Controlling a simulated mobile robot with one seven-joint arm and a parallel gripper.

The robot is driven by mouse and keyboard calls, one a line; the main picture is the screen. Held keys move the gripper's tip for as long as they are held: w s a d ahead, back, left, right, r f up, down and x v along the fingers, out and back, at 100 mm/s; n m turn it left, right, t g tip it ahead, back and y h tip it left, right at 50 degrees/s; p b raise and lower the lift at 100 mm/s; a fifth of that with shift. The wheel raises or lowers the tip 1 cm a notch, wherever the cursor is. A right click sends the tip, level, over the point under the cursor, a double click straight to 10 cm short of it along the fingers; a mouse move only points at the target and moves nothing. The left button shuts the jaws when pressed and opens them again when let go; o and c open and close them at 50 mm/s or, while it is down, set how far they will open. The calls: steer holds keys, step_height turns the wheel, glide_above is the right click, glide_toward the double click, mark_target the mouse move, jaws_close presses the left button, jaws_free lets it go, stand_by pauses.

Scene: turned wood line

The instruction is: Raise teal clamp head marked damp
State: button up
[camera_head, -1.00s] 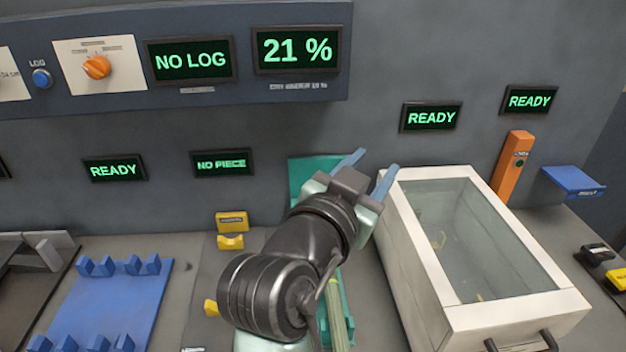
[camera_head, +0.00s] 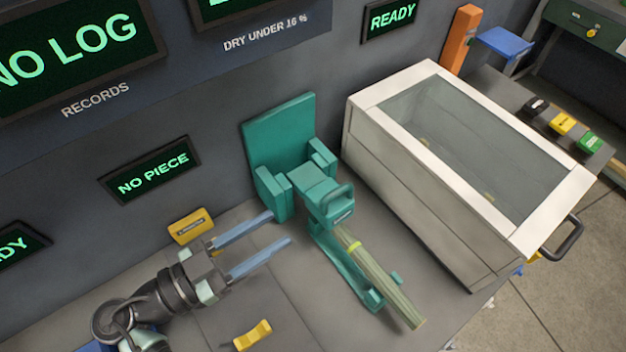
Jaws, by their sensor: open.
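The teal clamp stands on the bench against the wall, with a tall back plate (camera_head: 280,132) and side guides. Its teal clamp head (camera_head: 315,186) has a loop handle (camera_head: 338,203) and a small label too small to read. The head sits low, over one end of a pale greenish wooden stick (camera_head: 378,272) with a yellow band, which lies along a teal cradle (camera_head: 335,254). My gripper (camera_head: 282,229) is open and empty, its two blue fingers pointing right toward the clamp, left of the head and apart from the handle.
A white box with a glass lid (camera_head: 470,130) and a dark front handle stands close on the right. A yellow block (camera_head: 190,226) sits at the wall, and a yellow piece (camera_head: 252,334) lies at the front. Wall displays read "NO PIECE" (camera_head: 152,173) and "READY" (camera_head: 391,17).

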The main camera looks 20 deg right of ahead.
mark_target(326, 200)
steer(key=p+x, duration=0.4)
steer(key=x, duration=0.7)
steer(key=shift+s+d+r, duration=0.15)
steer(key=shift+s, duration=0.05)
steer(key=shift+w+d, duration=0.3)
steer(key=shift+d, duration=0.25)
jaws_close()
stand_by(0.4)
